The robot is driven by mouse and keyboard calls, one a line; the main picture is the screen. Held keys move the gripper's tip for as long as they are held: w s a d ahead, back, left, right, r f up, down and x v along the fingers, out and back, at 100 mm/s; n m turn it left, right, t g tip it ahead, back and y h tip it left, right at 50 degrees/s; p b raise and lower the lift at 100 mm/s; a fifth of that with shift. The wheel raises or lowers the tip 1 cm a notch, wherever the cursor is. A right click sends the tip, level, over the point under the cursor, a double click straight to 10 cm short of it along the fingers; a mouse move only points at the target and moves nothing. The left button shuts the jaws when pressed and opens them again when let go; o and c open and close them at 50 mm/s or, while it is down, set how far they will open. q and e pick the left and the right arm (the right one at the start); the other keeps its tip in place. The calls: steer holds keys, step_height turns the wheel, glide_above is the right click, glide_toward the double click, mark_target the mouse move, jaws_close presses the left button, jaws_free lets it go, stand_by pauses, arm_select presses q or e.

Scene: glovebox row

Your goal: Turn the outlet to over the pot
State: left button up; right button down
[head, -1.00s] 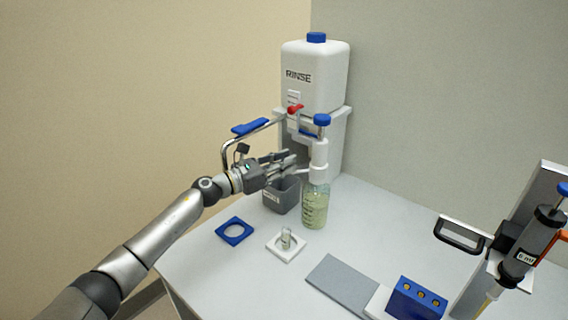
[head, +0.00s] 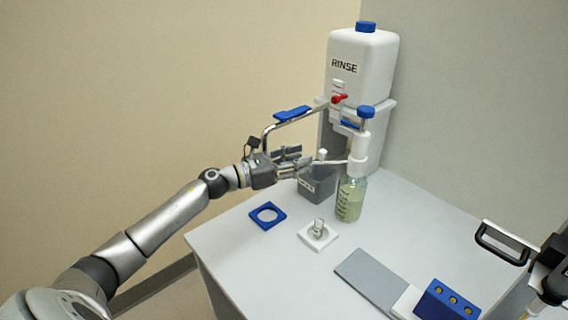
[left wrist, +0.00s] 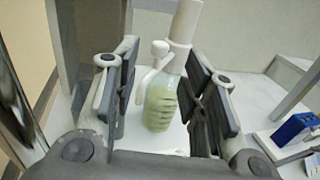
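The outlet (head: 332,161) is a thin white spout with an upright knob. It points left from the white dispenser head on the glass bottle (head: 351,200), which holds pale green liquid. My left gripper (head: 300,157) is just left of the outlet, fingers toward it. In the left wrist view the fingers are open, with the outlet's knob (left wrist: 160,48) and the bottle (left wrist: 160,103) showing in the gap; contact cannot be told. A small clear glass pot (head: 318,227) stands on a white square holder in front of the bottle. My right gripper is not in view.
A grey bin (head: 318,186) stands behind my fingers. The RINSE tank (head: 361,68) rises behind, with a blue-handled lever (head: 292,114) reaching left. A blue ring plate (head: 267,214), grey mat (head: 378,281) and blue block (head: 445,299) lie on the bench. A pipette stand is at right.

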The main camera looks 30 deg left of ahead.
mark_target(324, 161)
arm_select(q)
steer(key=shift+v, duration=2.15)
steer(key=shift+c, duration=0.5)
